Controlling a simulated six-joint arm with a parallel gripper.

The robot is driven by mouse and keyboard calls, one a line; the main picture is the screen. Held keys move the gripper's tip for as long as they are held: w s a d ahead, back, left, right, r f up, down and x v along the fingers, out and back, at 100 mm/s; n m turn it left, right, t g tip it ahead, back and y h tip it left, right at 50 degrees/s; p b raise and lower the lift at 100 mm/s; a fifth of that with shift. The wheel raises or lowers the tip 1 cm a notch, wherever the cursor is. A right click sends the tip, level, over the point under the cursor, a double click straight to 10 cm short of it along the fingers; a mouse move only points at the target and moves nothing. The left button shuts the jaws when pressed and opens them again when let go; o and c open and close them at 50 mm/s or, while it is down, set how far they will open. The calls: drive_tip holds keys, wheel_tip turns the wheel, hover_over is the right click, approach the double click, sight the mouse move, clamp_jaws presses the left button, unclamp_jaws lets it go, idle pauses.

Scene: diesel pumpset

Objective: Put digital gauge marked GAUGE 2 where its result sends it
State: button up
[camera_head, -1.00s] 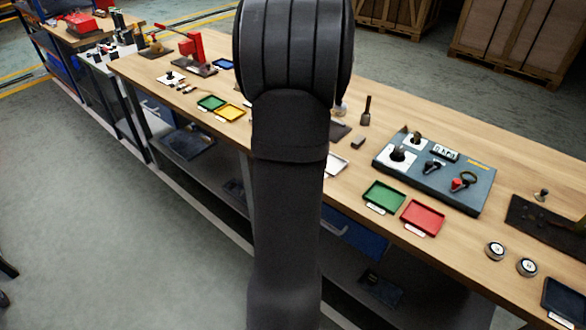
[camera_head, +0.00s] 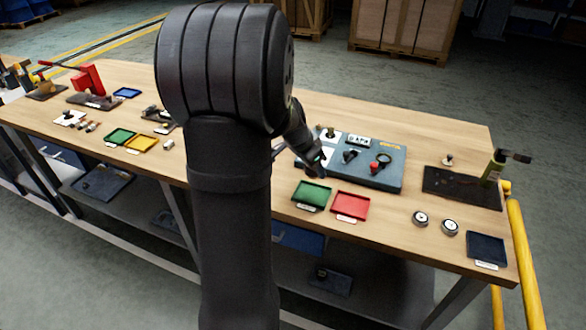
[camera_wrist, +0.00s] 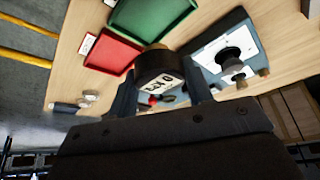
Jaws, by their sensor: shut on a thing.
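My gripper (camera_wrist: 162,90) is shut on a dark round gauge (camera_wrist: 150,62) with a pale face; its lettering is too small to read surely. In the wrist view the gauge hangs between the two fingers, near the green tray (camera_wrist: 152,20) and red tray (camera_wrist: 110,52). In the head view my gripper is partly hidden behind my arm, at the left end of the grey-blue test panel (camera_head: 385,180). The green tray (camera_head: 311,195) and red tray (camera_head: 350,206) sit side by side in front of the panel, both empty.
Two round gauges (camera_head: 420,218) (camera_head: 450,227) stand right of the red tray. A dark blue tray (camera_head: 487,248) lies at the right front corner. A black mat (camera_head: 460,188) with a bottle is behind. Smaller green (camera_head: 121,136) and yellow (camera_head: 142,144) trays lie further left.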

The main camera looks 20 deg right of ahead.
idle(0.4)
drive_tip(key=shift+f, duration=3.6)
drive_tip(key=shift+f, duration=0.35)
drive_tip(key=o, duration=1.3)
drive_tip(key=shift+r, duration=3.5)
wheel_tip(320, 180, down, 7)
